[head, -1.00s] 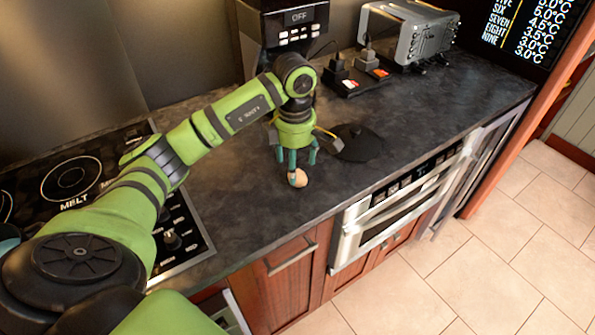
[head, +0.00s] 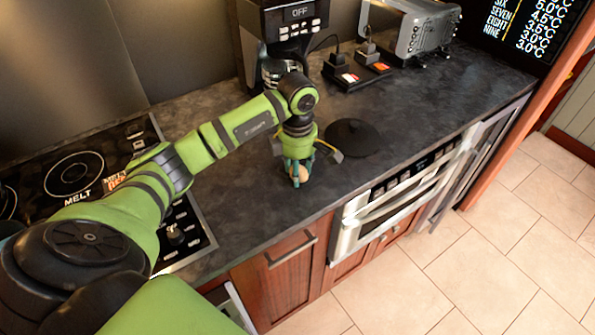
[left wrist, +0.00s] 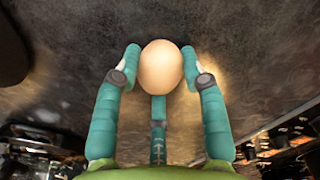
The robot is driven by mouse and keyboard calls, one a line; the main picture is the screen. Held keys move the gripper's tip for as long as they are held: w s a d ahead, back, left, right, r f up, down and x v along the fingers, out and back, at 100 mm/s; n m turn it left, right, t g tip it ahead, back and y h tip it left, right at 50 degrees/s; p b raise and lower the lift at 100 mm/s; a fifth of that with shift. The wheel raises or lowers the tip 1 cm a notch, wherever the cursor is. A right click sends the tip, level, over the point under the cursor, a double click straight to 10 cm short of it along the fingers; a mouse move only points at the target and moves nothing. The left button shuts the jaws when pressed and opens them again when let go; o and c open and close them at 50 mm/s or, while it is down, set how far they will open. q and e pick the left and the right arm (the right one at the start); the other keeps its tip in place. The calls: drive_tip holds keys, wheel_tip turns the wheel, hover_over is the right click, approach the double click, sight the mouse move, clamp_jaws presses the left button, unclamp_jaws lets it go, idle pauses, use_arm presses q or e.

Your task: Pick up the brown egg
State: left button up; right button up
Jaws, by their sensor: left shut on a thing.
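The brown egg (head: 300,174) is on the dark countertop near its front edge in the head view. It also shows as a pale tan oval in the left wrist view (left wrist: 161,67). My left gripper (head: 296,173) reaches down over the egg with its teal fingers around it. In the left wrist view the gripper (left wrist: 160,75) has a finger on each side of the egg and a third finger below it. It is shut on the egg. I cannot tell whether the egg is clear of the counter. My right gripper is not in view.
A black round disc (head: 352,138) lies on the counter just right of the gripper. A coffee machine (head: 285,35) and a grey toaster (head: 418,30) stand at the back. A black cooktop (head: 75,172) is at left. The counter (head: 255,228) is bare toward the front.

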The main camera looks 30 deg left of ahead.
sight(300, 168)
use_arm(q)
drive_tip(key=shift+r, duration=0.1)
drive_tip(key=shift+w+r+b, duration=0.1)
drive_tip(key=shift+r+b, duration=0.35)
drive_tip(key=shift+r, duration=0.2)
drive_tip(key=r, duration=0.1)
drive_tip(key=r+b, duration=0.1)
drive_tip(key=shift+d+r, duration=0.3)
drive_tip(key=shift+r, duration=0.05)
drive_tip(key=s+d+r+b, duration=0.2)
drive_tip(key=d+r, duration=0.4)
drive_tip(key=d, duration=0.4)
drive_tip(key=s+a+r+b, duration=0.2)
drive_tip(key=s+a+b, duration=0.5)
drive_tip(key=s+a, duration=1.4)
drive_tip(key=s+a+r+b, duration=0.2)
drive_tip(key=s+a+b, duration=0.5)
drive_tip(key=s+a, duration=1.4)
drive_tip(key=shift+s+a, duration=0.35)
drive_tip(key=shift+s, duration=3.8)
